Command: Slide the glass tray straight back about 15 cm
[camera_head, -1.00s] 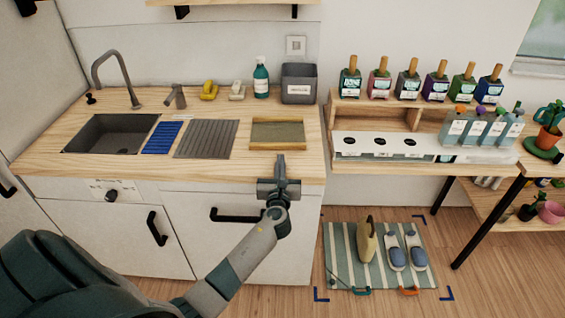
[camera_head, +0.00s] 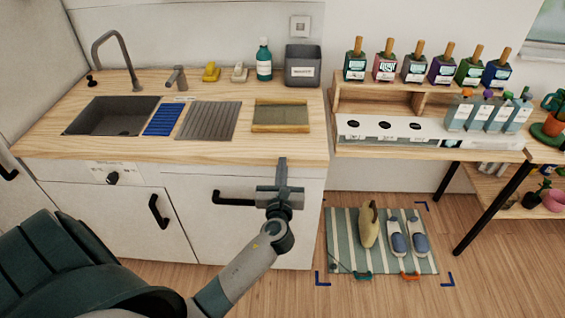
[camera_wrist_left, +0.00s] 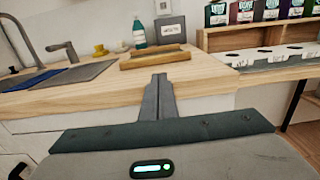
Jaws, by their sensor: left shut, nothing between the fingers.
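The glass tray (camera_head: 281,129) is a shallow rectangle with a grey-green pane and pale wooden edges. It lies flat on the wooden counter, right of the ribbed drainer. It also shows in the left wrist view (camera_wrist_left: 150,62), beyond the fingertips. My left gripper (camera_head: 283,160) is shut and empty, with its fingers pointing toward the tray. In the head view its tips overlap the counter's front edge, with bare wood between them and the tray. In the left wrist view the closed fingers (camera_wrist_left: 158,77) appear apart from the tray. My right gripper is not in view.
Behind the tray, bare counter (camera_head: 275,91) leads back to a grey bin (camera_head: 303,66) and a teal bottle (camera_head: 264,62). A ribbed drainer (camera_head: 208,121) and sink (camera_head: 112,116) lie left. A shelf unit with bottles (camera_head: 440,70) stands right.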

